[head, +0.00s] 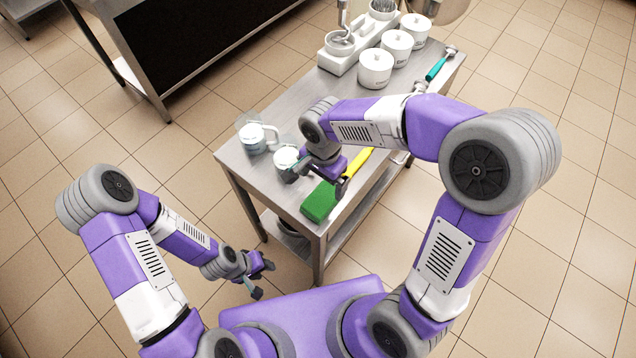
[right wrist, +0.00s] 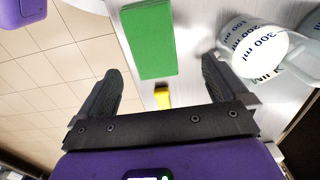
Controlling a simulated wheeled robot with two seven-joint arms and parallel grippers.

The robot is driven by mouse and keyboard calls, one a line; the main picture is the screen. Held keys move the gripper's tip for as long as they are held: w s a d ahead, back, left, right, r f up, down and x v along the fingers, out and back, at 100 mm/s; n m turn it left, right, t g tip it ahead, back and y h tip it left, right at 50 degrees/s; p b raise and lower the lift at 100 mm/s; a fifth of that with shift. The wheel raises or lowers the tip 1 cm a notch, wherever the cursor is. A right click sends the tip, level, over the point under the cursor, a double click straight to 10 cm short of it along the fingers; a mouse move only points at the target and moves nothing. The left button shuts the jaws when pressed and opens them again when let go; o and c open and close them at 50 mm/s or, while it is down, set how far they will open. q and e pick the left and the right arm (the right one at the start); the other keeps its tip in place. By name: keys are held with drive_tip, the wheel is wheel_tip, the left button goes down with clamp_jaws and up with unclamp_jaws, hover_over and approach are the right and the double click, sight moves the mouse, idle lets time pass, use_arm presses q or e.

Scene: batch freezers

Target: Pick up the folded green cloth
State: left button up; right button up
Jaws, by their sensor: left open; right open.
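The folded green cloth (head: 319,202) lies flat on the near end of the steel table (head: 262,187). In the right wrist view the cloth (right wrist: 150,40) is a green rectangle ahead of the fingers, with nothing gripping it. My right gripper (head: 325,180) is over the table just beyond the cloth; its open, empty fingers also show in the right wrist view (right wrist: 162,85). My left gripper (head: 260,275) is open and empty, low over the floor to the left of the table.
A measuring jug (head: 252,138) and another jug (head: 285,158) stand near the cloth; one jug (right wrist: 262,52) is close to my right finger. A yellow-handled tool (head: 357,162) lies beyond the cloth. White tubs (head: 376,68) and a teal-handled tool (head: 436,68) are farther back.

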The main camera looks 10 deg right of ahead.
sight(322, 198)
drive_tip(key=shift+s+f, duration=0.15)
drive_tip(key=shift+f, duration=0.55)
drive_tip(key=shift+s+f+b, duration=0.2)
drive_tip(key=shift+f+b, duration=0.1)
drive_tip(key=f, duration=0.1)
drive_tip(key=f+b, duration=0.1)
drive_tip(key=f, duration=0.1)
drive_tip(key=f+b, duration=0.1)
drive_tip(key=f, duration=0.1)
drive_tip(key=shift+s+a, duration=0.15)
drive_tip(key=shift+s, duration=0.25)
drive_tip(key=shift+r, duration=0.15)
drive_tip(key=c, duration=1.1)
